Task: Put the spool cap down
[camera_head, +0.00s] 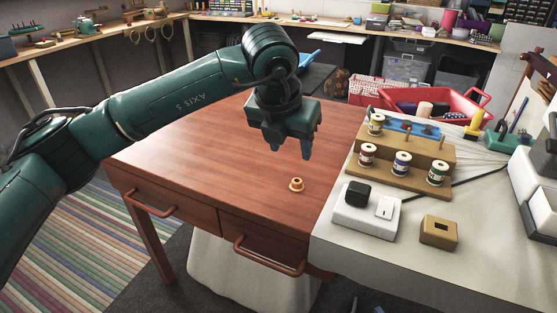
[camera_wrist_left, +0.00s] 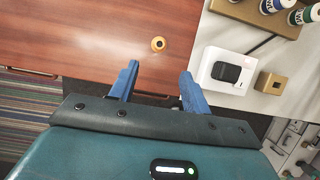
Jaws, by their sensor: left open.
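The spool cap (camera_head: 296,184), a small orange-tan round piece, sits on the bare reddish wooden table (camera_head: 190,150) near its right side. It also shows in the left wrist view (camera_wrist_left: 158,44), beyond my fingertips and apart from them. My left gripper (camera_head: 291,152) is open and empty, with its fingers pointing down above the table, higher than the cap. In the left wrist view its two blue fingers (camera_wrist_left: 159,70) are spread apart with nothing between them. My right gripper shows in neither view.
To the right, a white-topped surface (camera_head: 335,255) carries a wooden spool stand (camera_head: 405,180) with several thread spools, a white block with a black piece (camera_head: 357,193), and a small tan box (camera_head: 438,232). A red basket (camera_head: 470,100) stands behind. The table's left and middle are clear.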

